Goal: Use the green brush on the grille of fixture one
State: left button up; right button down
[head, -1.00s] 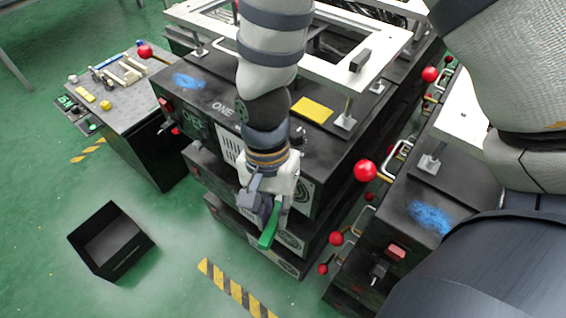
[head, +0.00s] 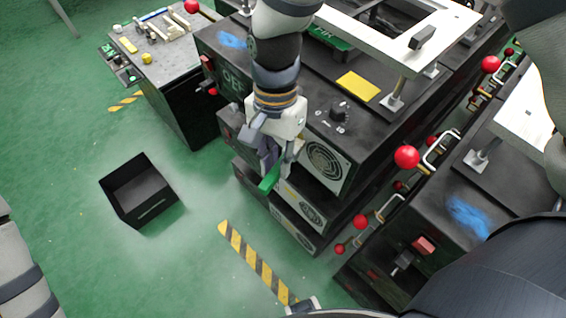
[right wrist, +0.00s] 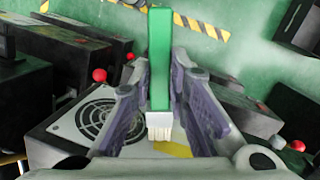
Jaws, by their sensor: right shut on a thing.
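My right gripper (head: 279,160) is shut on the green brush (head: 269,180), in front of a black fixture's front face. In the right wrist view, the brush (right wrist: 160,58) stands between the fingers, its pale bristles (right wrist: 160,126) at the lower end. A round fan grille (head: 326,163) on a light panel is on that front face, right of the gripper; it also shows in the right wrist view (right wrist: 97,118), left of the bristles. The brush looks apart from the grille. My arm hides part of the fixture's front and its label. My left gripper is not clearly seen.
An open black bin (head: 140,192) stands on the green floor at left. A side bench (head: 160,50) holds small parts. A neighbouring black fixture (head: 440,225) with red-knobbed levers is at right. A striped floor strip (head: 255,262) lies in front; the floor around it is clear.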

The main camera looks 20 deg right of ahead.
jog(key=shift+r, duration=0.1)
jog(key=shift+s+a, duration=0.1)
jog(key=shift+a, duration=0.2)
pick_arm(q)
jog(key=shift+w+r+t+p, duration=0.3)
jog(key=shift+w+r+p, duration=0.2)
jog(key=shift+w+r, duration=0.2)
pick_arm(e)
jog(key=shift+s+a, duration=0.3)
jog(key=shift+a, duration=0.55)
jog(key=shift+s+a, duration=0.35)
jog(key=shift+a, duration=0.45)
jog(key=shift+s+a, duration=0.3)
jog(key=shift+a, duration=0.55)
pick_arm(q)
jog(key=shift+w+r, duration=0.15)
jog(key=shift+w, duration=0.05)
pick_arm(e)
jog(key=a, duration=0.1)
jog(key=s+a, duration=0.1)
jog(key=shift+a, duration=0.4)
